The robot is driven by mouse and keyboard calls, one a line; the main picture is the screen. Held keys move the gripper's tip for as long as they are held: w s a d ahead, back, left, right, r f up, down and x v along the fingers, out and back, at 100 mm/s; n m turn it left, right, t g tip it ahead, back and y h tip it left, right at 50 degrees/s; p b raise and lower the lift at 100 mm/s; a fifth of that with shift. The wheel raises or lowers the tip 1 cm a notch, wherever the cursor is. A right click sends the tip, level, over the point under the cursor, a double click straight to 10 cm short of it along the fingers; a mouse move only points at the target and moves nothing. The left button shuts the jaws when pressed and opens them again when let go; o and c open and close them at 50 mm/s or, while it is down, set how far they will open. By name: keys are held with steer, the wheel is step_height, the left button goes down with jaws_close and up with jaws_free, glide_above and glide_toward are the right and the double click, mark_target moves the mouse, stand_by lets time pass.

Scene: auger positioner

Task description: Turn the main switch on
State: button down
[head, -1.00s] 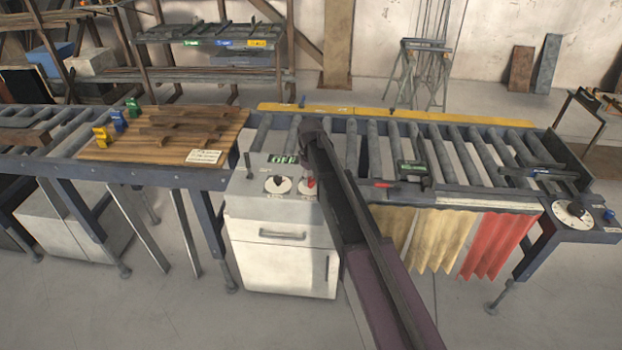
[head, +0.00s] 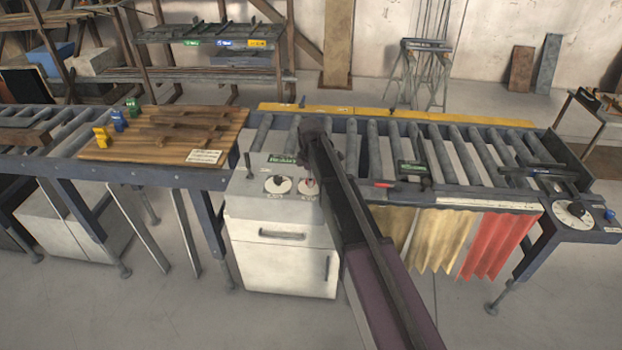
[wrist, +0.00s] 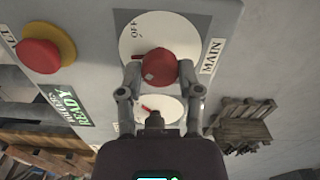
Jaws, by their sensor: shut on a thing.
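The main switch's red knob (wrist: 160,65) sits on a round white dial (wrist: 186,36) in the wrist view. The dial has "OFF" printed on it and a "MAIN" label beside it. My gripper (wrist: 160,72) is shut on the knob, one finger on each side.
A red mushroom button on a yellow base (wrist: 42,55) is near the dial. A second white dial (head: 278,184) sits left of the main switch. The roller conveyor (head: 460,155) stretches right, and a wooden board (head: 235,125) with parts lies left.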

steer(key=n, duration=0.3)
steer(key=shift+s+n, duration=0.15)
steer(key=shift+n, duration=2.15)
steer(key=shift+c, duration=1.3)
jaws_free()
steer(key=shift+m, duration=0.4)
